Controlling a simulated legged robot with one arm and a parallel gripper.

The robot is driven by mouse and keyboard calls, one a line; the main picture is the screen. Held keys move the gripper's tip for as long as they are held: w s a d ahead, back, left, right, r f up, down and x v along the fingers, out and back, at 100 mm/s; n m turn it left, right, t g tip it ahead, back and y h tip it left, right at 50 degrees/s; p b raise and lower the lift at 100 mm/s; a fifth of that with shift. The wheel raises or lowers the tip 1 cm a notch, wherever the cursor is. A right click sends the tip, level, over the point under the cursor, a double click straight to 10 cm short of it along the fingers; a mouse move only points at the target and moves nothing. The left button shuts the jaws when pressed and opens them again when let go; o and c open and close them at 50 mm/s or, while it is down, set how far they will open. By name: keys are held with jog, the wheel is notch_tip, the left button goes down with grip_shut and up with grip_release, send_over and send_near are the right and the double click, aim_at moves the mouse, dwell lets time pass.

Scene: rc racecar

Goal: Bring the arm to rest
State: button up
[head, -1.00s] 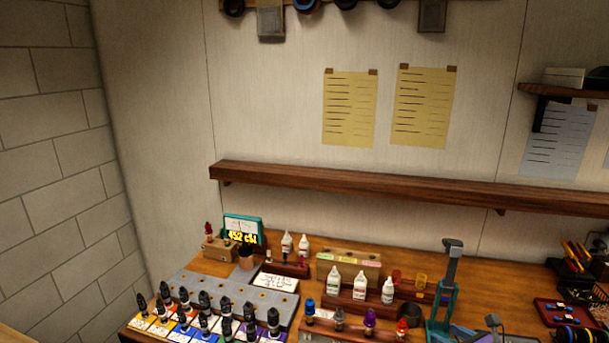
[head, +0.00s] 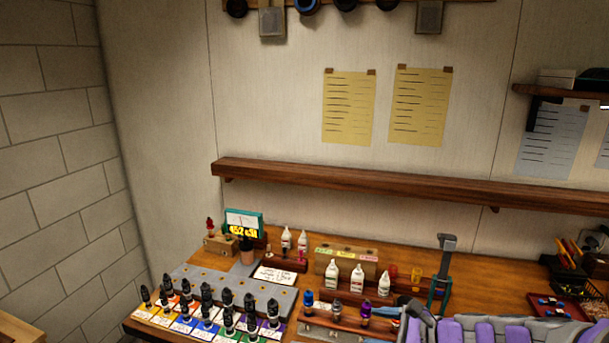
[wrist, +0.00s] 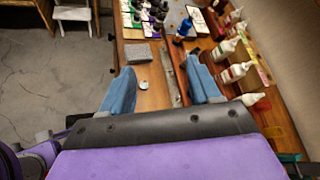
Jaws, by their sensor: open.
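My gripper (wrist: 160,90) shows in the wrist view, with its two blue fingers spread wide apart over the wooden workbench. Nothing is held between them. A thin grey strip on the bench shows between the fingers, below them. In the head view my purple and grey arm (head: 500,330) comes in along the bottom right edge. The gripper's fingertips cannot be made out clearly there.
The workbench (head: 300,243) holds several dark-capped bottles (head: 207,305) on coloured cards at left, white bottles (head: 357,279) in a wooden rack, and a teal stand (head: 442,275). A wooden shelf (head: 400,187) spans the wall. Grey floor (wrist: 50,75) lies left in the wrist view.

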jog(key=s+a+r+n+g+h, duration=0.1)
jog(key=s+a+n+g, duration=0.4)
jog(key=s, duration=0.4)
jog(key=s+a+r+n+g+h, duration=0.1)
jog(key=s+a+n+g+h, duration=0.1)
jog(key=s+a+n, duration=0.6)
jog(key=s+d+n+g+h, duration=0.1)
jog(key=s+d+n+h, duration=0.2)
jog(key=s, duration=0.6)
jog(key=s+d+f+n+g+h, duration=0.1)
jog(key=s+d+n+h, duration=0.2)
jog(key=s+d, duration=0.4)
jog(key=shift+s+d+f+g+h, duration=0.15)
jog(key=shift+s+f+g+h, duration=0.15)
jog(key=shift+s+h, duration=0.45)
jog(key=shift+s, duration=0.1)
